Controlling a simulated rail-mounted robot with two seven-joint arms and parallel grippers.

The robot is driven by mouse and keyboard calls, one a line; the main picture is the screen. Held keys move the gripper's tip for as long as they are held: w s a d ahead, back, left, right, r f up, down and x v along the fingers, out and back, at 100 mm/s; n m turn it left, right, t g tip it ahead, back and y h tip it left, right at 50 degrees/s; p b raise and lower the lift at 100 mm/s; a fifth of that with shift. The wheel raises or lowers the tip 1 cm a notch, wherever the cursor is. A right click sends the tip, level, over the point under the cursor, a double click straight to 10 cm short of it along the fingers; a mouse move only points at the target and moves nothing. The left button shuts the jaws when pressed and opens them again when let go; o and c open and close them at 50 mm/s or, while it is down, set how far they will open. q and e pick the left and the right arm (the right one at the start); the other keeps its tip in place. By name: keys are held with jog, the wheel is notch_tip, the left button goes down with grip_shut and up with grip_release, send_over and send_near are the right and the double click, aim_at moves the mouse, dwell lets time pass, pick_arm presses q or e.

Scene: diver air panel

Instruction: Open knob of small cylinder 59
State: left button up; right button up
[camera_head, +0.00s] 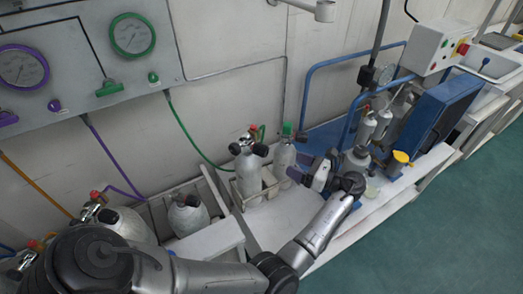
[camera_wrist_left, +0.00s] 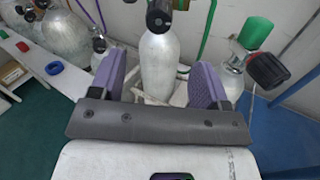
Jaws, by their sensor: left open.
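No number 59 is legible on any cylinder. A small silver cylinder (camera_head: 247,172) with black knobs and a red part on its valve stands in a rack near the wall. What looks like the same cylinder (camera_wrist_left: 160,65) is central in the left wrist view, its black knob (camera_wrist_left: 159,15) facing me near the top edge. A second small cylinder (camera_head: 284,157) with a green top stands to its right; it also shows in the wrist view (camera_wrist_left: 230,78) with a red and black knob. My left gripper (camera_head: 299,167), with purple fingers, is open and apart from the central knob. My right gripper is out of view.
Another small cylinder (camera_head: 188,215) and a larger silver cylinder (camera_head: 125,223) stand to the left. The gauge panel (camera_head: 85,55) hangs above, with hoses running down. A blue tubular frame (camera_head: 310,85) and a blue unit (camera_head: 440,115) stand to the right. Green floor (camera_head: 430,240) lies open in front.

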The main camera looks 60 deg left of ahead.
aim_at(267, 153)
pick_arm(q)
jog(key=b+x, duration=0.2)
jog(key=x, duration=0.9)
jog(key=shift+s+a+b, duration=0.1)
jog(key=shift+a+b, duration=0.05)
jog(key=shift+b, duration=0.25)
jog(key=shift+x, duration=0.85)
